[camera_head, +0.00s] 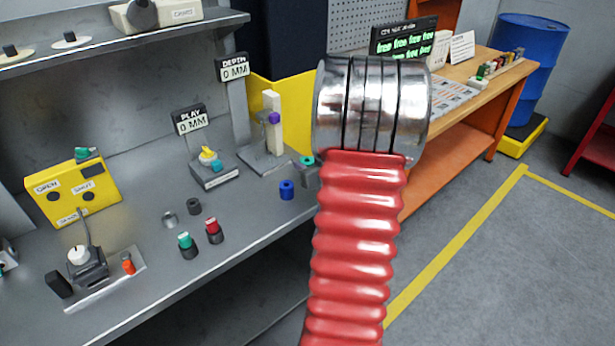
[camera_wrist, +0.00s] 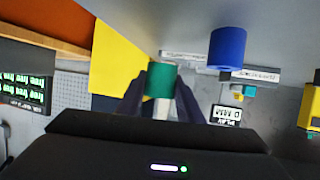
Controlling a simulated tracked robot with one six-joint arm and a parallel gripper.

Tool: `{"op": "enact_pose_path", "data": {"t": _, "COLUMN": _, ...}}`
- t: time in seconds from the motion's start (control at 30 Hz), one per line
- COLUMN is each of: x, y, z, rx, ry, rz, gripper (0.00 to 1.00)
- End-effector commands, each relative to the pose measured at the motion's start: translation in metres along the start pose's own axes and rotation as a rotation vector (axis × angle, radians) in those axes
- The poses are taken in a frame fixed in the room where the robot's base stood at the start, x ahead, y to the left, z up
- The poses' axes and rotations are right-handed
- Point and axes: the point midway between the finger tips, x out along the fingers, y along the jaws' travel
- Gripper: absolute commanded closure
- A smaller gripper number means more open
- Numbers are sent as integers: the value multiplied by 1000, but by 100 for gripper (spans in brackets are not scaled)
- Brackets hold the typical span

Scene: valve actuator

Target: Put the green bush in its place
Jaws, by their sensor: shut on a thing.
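The green bush (camera_wrist: 160,80) is between the two dark fingertips of my gripper (camera_wrist: 160,92) in the wrist view, and the gripper is shut on it. In the head view a small part of the green bush (camera_head: 307,161) shows at the left edge of my red arm, over the front edge of the grey bench (camera_head: 130,285). Most of my gripper is hidden behind the arm there. A blue bush (camera_head: 287,190) stands on the bench just left of the held bush; it also shows in the wrist view (camera_wrist: 228,48).
A grey bush (camera_head: 194,206), a metal ring (camera_head: 170,219), and green-topped (camera_head: 187,245) and red-topped (camera_head: 213,230) pieces stand on the bench. The PLAY gauge (camera_head: 213,170) and upright DEPTH gauge (camera_head: 268,135) stand behind. A valve fixture (camera_head: 85,262) is at front left.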

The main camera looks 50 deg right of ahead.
Motion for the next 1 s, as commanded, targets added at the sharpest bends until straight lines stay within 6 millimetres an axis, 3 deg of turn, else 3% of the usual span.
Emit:
{"op": "enact_pose_path", "data": {"t": 0.27, "x": 1, "y": 0, "z": 1, "rx": 1, "ry": 0, "rz": 0, "gripper": 92}}
{"op": "enact_pose_path", "data": {"t": 0.67, "x": 17, "y": 0, "z": 40, "rx": 2, "ry": -1, "rz": 0, "gripper": 92}}
{"op": "enact_pose_path", "data": {"t": 1.0, "x": 18, "y": 0, "z": 42, "rx": 0, "ry": 1, "rz": 0, "gripper": 92}}
